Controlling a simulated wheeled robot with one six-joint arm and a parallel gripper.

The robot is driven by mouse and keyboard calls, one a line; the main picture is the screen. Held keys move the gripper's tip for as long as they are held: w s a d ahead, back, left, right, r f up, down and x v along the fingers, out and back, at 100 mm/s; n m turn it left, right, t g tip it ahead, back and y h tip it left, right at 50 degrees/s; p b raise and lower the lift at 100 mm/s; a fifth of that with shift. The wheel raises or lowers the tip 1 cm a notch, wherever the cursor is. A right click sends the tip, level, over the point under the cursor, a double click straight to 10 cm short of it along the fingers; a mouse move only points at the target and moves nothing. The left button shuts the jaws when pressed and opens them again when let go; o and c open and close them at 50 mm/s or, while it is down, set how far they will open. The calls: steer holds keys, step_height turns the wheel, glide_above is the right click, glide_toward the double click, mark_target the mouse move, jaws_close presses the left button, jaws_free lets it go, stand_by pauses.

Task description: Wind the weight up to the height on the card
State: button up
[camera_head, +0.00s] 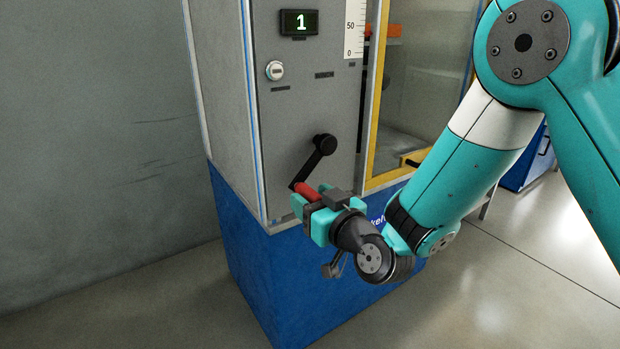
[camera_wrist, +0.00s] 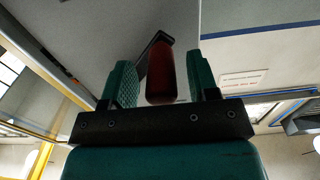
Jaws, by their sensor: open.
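The crank (camera_head: 319,156) is on the grey front panel of the machine, its black arm pointing down and left to a red handle (camera_head: 306,191). My gripper (camera_head: 311,208) is open at the red handle. In the wrist view the red handle (camera_wrist: 161,72) lies between the two green fingers (camera_wrist: 161,80), with a gap visible on each side. A height scale (camera_head: 354,28) marked 0 and 50 is at the panel's upper right. An orange block (camera_head: 394,31) shows behind the window beside it; I cannot tell whether it is the weight. I cannot make out a height card.
A display (camera_head: 299,23) reads 1, above a round white knob (camera_head: 275,70). The yellow-framed window (camera_head: 374,110) is right of the panel. The blue machine base (camera_head: 262,262) stands below. The floor (camera_head: 480,300) is clear at front right.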

mark_target(301, 188)
steer(key=shift+w+a+p, duration=0.3)
steer(key=shift+w+a, duration=0.05)
steer(key=shift+w, duration=0.1)
steer(key=shift+c, duration=0.4)
jaws_close()
steer(key=p, duration=0.1)
steer(key=r+p, duration=0.1)
steer(key=m+p, duration=0.1)
steer(key=shift+s+a+r+p, duration=0.25)
steer(key=shift+a+r+p, duration=0.05)
steer(key=shift+a+r, duration=0.05)
steer(key=m+p, duration=0.1)
steer(key=r+m+p, duration=0.1)
steer(key=p, duration=0.1)
steer(key=shift+s+a, duration=0.25)
steer(key=shift+a, duration=0.15)
steer(key=shift+f, duration=0.1)
